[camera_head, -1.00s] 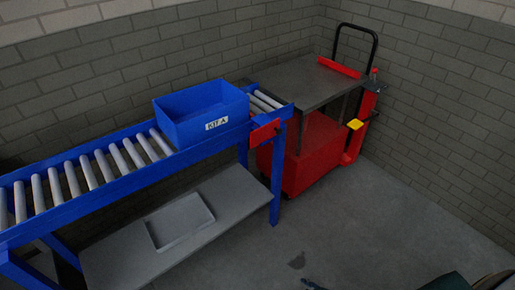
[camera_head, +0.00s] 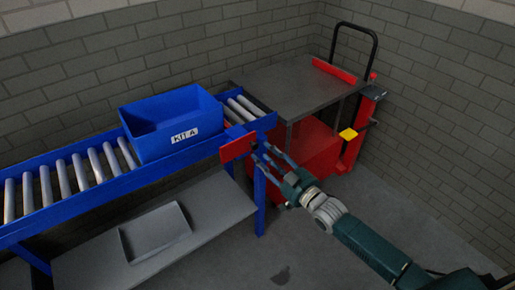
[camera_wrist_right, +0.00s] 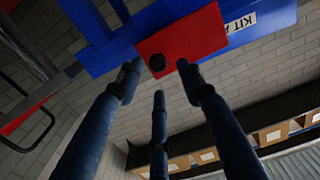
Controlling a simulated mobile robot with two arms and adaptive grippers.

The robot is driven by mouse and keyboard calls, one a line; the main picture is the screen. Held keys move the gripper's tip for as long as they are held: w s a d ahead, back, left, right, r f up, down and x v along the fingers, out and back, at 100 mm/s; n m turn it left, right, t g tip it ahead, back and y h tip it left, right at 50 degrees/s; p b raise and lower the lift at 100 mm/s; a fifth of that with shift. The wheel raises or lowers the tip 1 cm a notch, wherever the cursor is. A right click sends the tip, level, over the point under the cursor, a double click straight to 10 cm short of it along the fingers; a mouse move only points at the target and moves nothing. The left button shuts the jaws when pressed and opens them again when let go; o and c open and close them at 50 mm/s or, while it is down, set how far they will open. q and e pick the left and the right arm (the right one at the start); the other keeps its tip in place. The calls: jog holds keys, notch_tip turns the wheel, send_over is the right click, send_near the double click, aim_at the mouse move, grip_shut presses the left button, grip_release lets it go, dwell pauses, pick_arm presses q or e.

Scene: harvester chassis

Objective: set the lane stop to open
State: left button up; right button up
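The lane stop shows as a red plate (camera_head: 235,148) on the front side near the right end of the blue roller conveyor (camera_head: 110,188). My right gripper (camera_head: 263,155) is just right of the plate. My left gripper is not in view.
A blue bin (camera_head: 156,148) labelled KIT A stands on the rollers just left of the stop. A red cart (camera_head: 318,150) with a grey top and black handle stands beyond the conveyor's right end. A grey tray (camera_head: 155,232) lies on the lower shelf. Floor in front is open.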

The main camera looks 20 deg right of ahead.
aim_at(256, 147)
jog(key=shift+x, duration=2.3)
jog(key=shift+d, duration=0.15)
jog(key=shift+c, duration=0.2)
grip_shut()
